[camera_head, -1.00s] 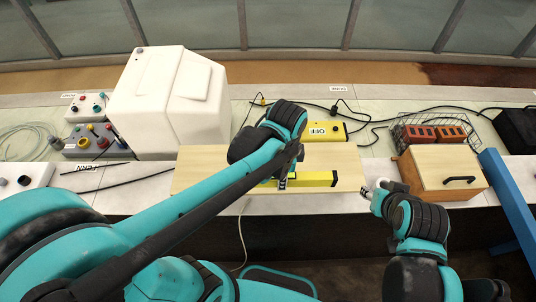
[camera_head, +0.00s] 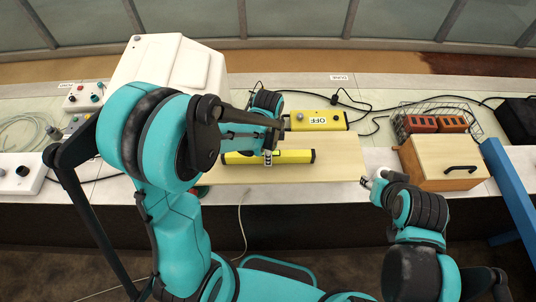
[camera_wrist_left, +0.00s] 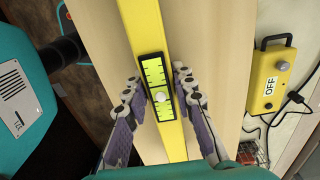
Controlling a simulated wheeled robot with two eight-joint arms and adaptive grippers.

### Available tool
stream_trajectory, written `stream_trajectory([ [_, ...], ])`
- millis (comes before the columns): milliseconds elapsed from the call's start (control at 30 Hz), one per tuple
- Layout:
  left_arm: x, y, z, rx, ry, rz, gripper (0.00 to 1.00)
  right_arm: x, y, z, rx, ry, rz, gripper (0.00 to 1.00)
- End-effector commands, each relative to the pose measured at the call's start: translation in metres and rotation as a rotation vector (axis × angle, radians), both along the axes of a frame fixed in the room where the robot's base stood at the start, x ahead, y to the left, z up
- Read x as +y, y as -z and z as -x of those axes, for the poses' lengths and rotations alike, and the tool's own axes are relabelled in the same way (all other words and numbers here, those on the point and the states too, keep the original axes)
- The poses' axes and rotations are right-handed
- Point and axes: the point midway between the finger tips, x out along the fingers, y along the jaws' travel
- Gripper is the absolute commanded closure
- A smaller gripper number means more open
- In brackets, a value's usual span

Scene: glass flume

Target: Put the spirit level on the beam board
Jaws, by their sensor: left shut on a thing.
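The spirit level (camera_head: 296,156) is a long yellow bar with black ends, over the pale wooden beam board (camera_head: 335,170). It lies roughly along the board. In the left wrist view the level (camera_wrist_left: 143,30) shows a green vial window, with the board (camera_wrist_left: 222,60) beneath; I cannot tell whether they touch. My left gripper (camera_head: 267,157) is shut on the level around its middle, one finger on each side of the vial. My arm hides the board's left part. My right gripper (camera_head: 372,180) is off the board's right end, and its opening is unclear.
A yellow box marked OFF (camera_head: 318,121) with a cable stands behind the board. A wooden box with a black handle (camera_head: 447,165) and a wire basket (camera_head: 402,125) of red blocks are to the right. A white housing (camera_head: 165,58) stands at back left.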

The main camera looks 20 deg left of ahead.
Motion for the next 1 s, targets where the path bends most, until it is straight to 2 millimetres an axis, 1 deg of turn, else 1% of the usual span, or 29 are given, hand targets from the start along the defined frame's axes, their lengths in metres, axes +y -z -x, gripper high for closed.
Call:
stream_trajectory([
  [233, 0.0, 0.003, 0.0, 0.0, 0.0, 0.0, 1.0, 0.0, 0.003, 0.0, 0.0, 0.0, 0.0, 0.6],
  [267, 0.0, 0.002, 0.0, 0.0, 0.0, 0.0, 0.7, 0.0, 0.003, 0.0, 0.0, 0.0, 0.0, 0.6],
  [300, 0.0, 0.002, 0.0, 0.0, 0.0, 0.0, 0.59, 0.0, 0.002, 0.0, 0.0, 0.0, 0.0, 0.6],
  [333, 0.0, 0.002, 0.0, 0.0, 0.0, 0.0, 0.54, 0.0, 0.002, 0.0, 0.0, 0.0, 0.0, 0.6],
  [633, 0.0, 0.001, 0.0, 0.0, 0.0, 0.0, 0.54, 0.0, 0.001, 0.0, 0.0, 0.0, 0.0, 0.6],
  [733, 0.0, -0.005, 0.0, 0.0, 0.0, 0.0, 0.54, 0.0, -0.002, 0.0, 0.0, 0.0, 0.0, 0.6],
  [867, 0.0, -0.027, 0.0, 0.0, 0.0, 0.0, 0.54, 0.0, -0.004, 0.0, 0.0, 0.0, 0.0, 0.6],
  [1000, 0.0, -0.059, 0.001, 0.0, 0.0, 0.0, 0.54, 0.0, -0.008, 0.0, 0.0, 0.0, 0.0, 0.6],
])
